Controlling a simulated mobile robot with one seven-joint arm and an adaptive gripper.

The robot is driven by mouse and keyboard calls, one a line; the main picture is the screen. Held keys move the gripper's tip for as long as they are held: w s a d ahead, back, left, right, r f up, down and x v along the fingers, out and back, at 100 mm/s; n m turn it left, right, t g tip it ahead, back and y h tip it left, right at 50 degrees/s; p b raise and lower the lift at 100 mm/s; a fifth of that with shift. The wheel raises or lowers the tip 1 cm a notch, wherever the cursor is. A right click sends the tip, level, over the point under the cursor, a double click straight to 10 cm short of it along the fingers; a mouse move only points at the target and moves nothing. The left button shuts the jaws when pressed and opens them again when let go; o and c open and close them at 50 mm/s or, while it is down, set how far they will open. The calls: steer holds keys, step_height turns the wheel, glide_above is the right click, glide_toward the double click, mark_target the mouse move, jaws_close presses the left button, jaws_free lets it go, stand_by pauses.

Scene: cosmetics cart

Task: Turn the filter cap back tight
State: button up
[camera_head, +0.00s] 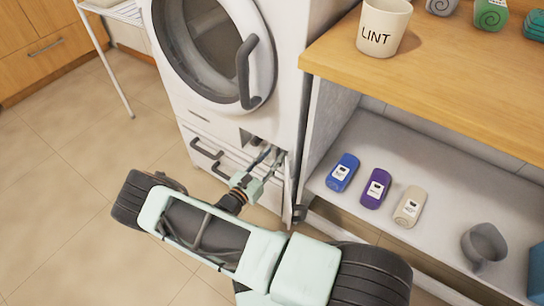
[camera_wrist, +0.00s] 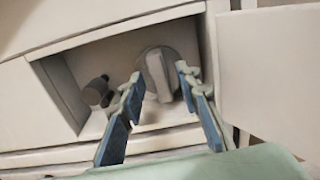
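The filter cap (camera_wrist: 153,58) is a pale round cap with a raised grip bar, set in a recess low on the washing machine (camera_head: 218,112). The bar stands nearly upright, slightly tilted. My gripper (camera_wrist: 160,75) is open, one blue-grey finger on each side of the bar; gaps show on both sides. I cannot tell how deep the fingertips reach. In the head view my gripper (camera_head: 271,156) is at the recess, and the cap is hidden there. How tight the cap is cannot be seen.
A small dark-ended plug (camera_wrist: 98,92) is left of the cap inside the recess. An open flap (camera_wrist: 267,70) stands close on the right. A wooden counter (camera_head: 450,75) and a shelf (camera_head: 450,180) with several bottles are right of the machine.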

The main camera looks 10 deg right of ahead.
steer(key=v, duration=1.2)
steer(key=shift+r, duration=0.1)
